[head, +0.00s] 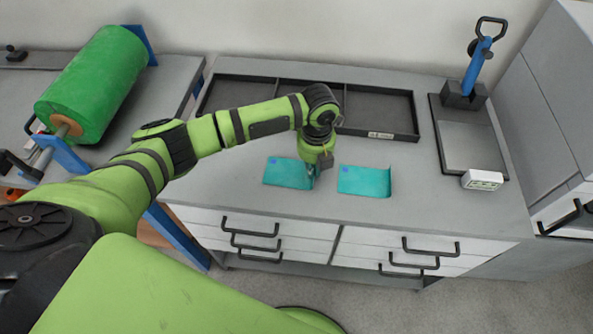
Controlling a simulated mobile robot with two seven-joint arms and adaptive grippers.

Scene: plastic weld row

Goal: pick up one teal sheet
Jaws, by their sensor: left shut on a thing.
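Two teal sheets lie near the front of the grey worktop in the head view. The left teal sheet (287,173) has a small blue mark at its upper left corner. The right teal sheet (364,181) lies a short gap to its right, also with a blue mark. My left gripper (314,179) points down at the right edge of the left sheet and is shut on it. The fingertips are small and partly hidden by the wrist. I cannot tell whether the sheet is lifted off the worktop. My right gripper is not in view.
A black divided tray (375,133) lies behind the sheets. A press with a blue lever (476,68) and a white box (482,179) stand at the right. A green roll (92,84) is at the left. Drawer handles (431,246) stick out in front.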

